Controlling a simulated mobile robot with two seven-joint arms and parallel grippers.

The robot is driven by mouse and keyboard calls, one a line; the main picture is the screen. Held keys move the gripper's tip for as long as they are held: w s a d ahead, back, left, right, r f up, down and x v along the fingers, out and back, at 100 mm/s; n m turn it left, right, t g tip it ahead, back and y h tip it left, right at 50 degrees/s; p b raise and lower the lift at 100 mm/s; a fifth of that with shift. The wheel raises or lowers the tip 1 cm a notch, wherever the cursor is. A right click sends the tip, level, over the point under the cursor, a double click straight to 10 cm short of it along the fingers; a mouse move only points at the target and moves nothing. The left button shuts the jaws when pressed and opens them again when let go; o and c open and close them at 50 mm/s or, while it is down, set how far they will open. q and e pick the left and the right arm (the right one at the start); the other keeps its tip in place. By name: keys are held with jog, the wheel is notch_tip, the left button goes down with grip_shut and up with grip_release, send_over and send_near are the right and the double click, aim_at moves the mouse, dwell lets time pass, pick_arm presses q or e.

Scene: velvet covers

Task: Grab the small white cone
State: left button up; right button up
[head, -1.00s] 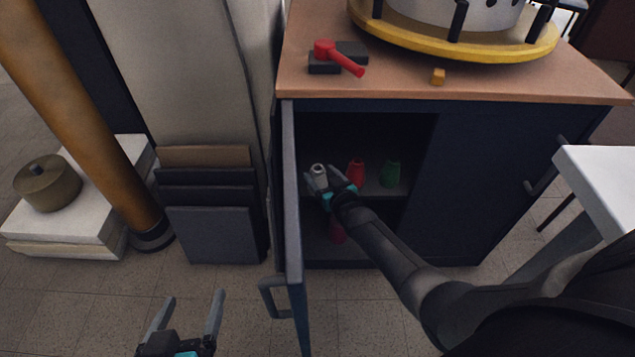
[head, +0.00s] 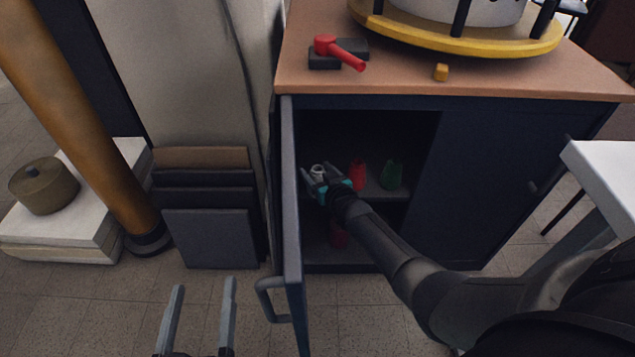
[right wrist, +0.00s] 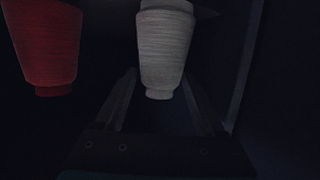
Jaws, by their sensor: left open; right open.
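The small white cone (head: 317,170) stands on the upper shelf inside the open dark blue cabinet. In the right wrist view the white cone (right wrist: 166,48) is large, with its narrow end toward the bottom of the picture. My right gripper (head: 316,180) is inside the cabinet, open, with its fingers (right wrist: 160,95) on either side of the cone's narrow end. I cannot tell whether they touch it. My left gripper (head: 202,290) is open and empty, low over the floor outside the cabinet.
A red cone (head: 357,175) and a green cone (head: 391,174) stand right of the white one. Another red cone (head: 338,236) is on the lower shelf. The open cabinet door (head: 292,200) stands close on the left. A white table (head: 606,175) is at right.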

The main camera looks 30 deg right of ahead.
jog(key=shift+c, duration=0.4)
grip_shut()
jog(key=shift+r, duration=0.1)
